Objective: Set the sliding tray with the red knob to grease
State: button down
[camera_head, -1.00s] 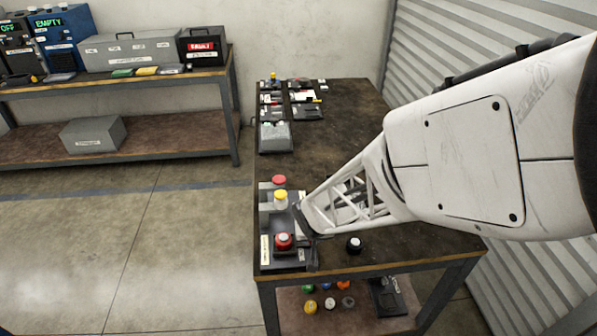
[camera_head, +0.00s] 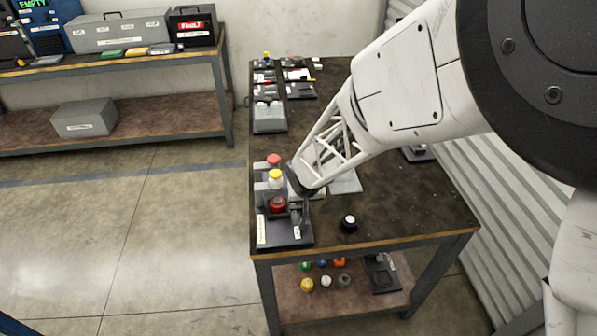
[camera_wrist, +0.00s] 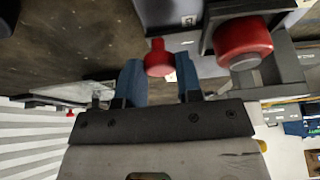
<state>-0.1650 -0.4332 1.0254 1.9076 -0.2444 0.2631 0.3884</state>
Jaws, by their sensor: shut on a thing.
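The sliding tray, on a dark base plate (camera_head: 285,238), stands at the near left corner of the table. A dark red-capped container (camera_head: 278,204) stands over the base; a large red cap (camera_wrist: 243,42) shows right of my fingers in the wrist view. My gripper (camera_head: 296,204) is beside it, to its right. In the wrist view my two blue fingers (camera_wrist: 158,85) are on either side of the small red knob (camera_wrist: 158,60), and I am shut on it. The knob is hidden in the head view. The label writing is too small to read.
A yellow-capped container (camera_head: 275,178) and a lighter red-capped one (camera_head: 274,160) stand just behind. Several small coloured items lie on the lower shelf (camera_head: 325,300).

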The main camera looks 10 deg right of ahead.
jog(key=shift+w+r, duration=0.15)
jog(key=shift+w, duration=1.5)
jog(key=c, duration=0.8)
grip_release()
jog(key=shift+s, duration=0.1)
jog(key=shift+v, duration=3.75)
jog(key=shift+s+r, duration=0.1)
